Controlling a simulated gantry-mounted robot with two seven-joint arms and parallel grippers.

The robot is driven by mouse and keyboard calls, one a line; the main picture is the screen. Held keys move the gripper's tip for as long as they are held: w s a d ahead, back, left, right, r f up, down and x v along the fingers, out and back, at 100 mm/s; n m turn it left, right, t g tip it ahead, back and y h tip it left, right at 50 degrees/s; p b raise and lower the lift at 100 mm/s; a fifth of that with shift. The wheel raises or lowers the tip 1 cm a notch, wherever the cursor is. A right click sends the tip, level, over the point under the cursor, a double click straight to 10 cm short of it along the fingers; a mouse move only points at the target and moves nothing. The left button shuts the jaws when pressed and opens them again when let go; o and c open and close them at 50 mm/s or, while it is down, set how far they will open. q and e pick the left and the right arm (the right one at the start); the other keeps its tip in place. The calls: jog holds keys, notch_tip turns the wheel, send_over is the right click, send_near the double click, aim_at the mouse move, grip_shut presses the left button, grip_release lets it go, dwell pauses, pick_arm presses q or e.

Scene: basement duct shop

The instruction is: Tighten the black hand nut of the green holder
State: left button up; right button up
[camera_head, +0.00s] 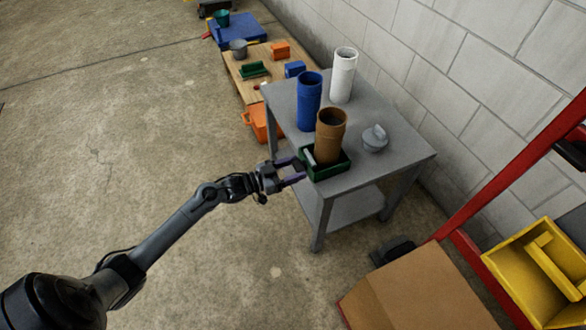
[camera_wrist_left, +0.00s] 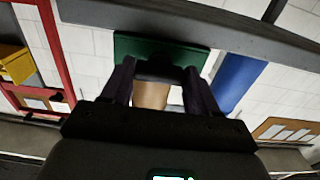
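The green holder (camera_head: 340,170) sits at the near left corner of the grey table, with a brown tube (camera_head: 331,128) upright in it. My left gripper (camera_head: 302,168) is level with the holder's left side, its purple fingers apart and pointing at it. In the left wrist view, the green holder (camera_wrist_left: 160,47) lies just beyond the fingertips. A black part, apparently the hand nut (camera_wrist_left: 158,71), is between the fingers (camera_wrist_left: 160,80); I cannot tell whether they press on it. In the head view the nut is hidden. My right gripper is not in view.
On the grey table (camera_head: 385,165) stand a blue tube (camera_head: 309,102), a white tube (camera_head: 343,76) and a grey lidded piece (camera_head: 375,138). A cardboard box (camera_head: 425,290) and a yellow bin (camera_head: 520,270) are at the lower right.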

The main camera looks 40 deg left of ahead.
pick_arm(q)
jog(key=c, duration=0.4)
jog(key=m+p, duration=0.5)
jog(key=m, duration=1.3)
jog(key=shift+p, duration=0.3)
dwell(0.4)
